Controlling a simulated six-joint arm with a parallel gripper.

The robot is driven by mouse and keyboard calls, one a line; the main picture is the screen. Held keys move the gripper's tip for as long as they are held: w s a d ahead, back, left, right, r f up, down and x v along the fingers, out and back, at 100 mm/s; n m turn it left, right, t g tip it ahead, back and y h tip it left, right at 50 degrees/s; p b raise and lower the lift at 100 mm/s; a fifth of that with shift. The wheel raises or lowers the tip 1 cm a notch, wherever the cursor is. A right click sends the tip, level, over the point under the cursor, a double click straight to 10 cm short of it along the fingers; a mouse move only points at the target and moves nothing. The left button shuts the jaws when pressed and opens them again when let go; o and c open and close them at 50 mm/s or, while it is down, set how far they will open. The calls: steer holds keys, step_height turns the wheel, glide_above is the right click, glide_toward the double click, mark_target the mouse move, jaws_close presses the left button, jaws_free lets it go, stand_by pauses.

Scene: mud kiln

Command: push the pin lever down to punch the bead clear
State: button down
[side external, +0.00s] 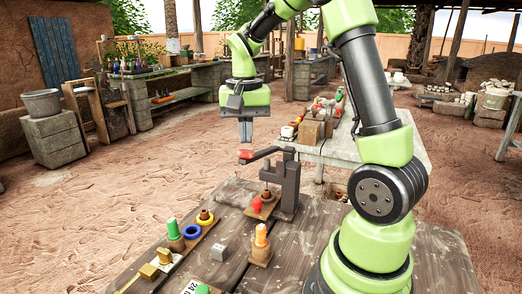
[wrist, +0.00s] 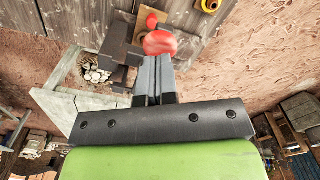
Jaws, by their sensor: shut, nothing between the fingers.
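The pin press (side external: 288,185) is a dark grey post on the wooden table, with a dark lever arm (side external: 268,152) reaching left to a red knob (side external: 246,155). The lever looks raised and slightly tilted. A thin pin hangs below it over a brown holder (side external: 266,197), and a red bead (side external: 256,205) sits beside this on a wooden base. My gripper (side external: 245,142) is shut and empty, pointing down just above the red knob, with a small gap or touching; I cannot tell. In the wrist view the knob (wrist: 160,43) appears right at my fingertips (wrist: 155,58), partly covering the bead's area.
The wooden table (side external: 200,245) holds a green-topped peg (side external: 174,233), a blue ring (side external: 192,232), a yellow ring (side external: 206,224), an orange peg (side external: 261,240) and a grey cube (side external: 219,252). A pale bench (side external: 350,152) with boxes stands behind. The air left of the lever is clear.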

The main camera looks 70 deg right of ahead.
step_height(320, 180, down, 9)
stand_by(1.9)
steer(key=shift+r, duration=0.1)
steer(key=shift+r, duration=6.6)
steer(key=s+a+r+n+t+y, duration=0.2)
steer(key=s+a+n+t, duration=0.5)
steer(key=s+a, duration=0.5)
steer(key=a+r+n, duration=0.1)
steer(key=a, duration=0.2)
steer(key=shift+a, duration=0.2)
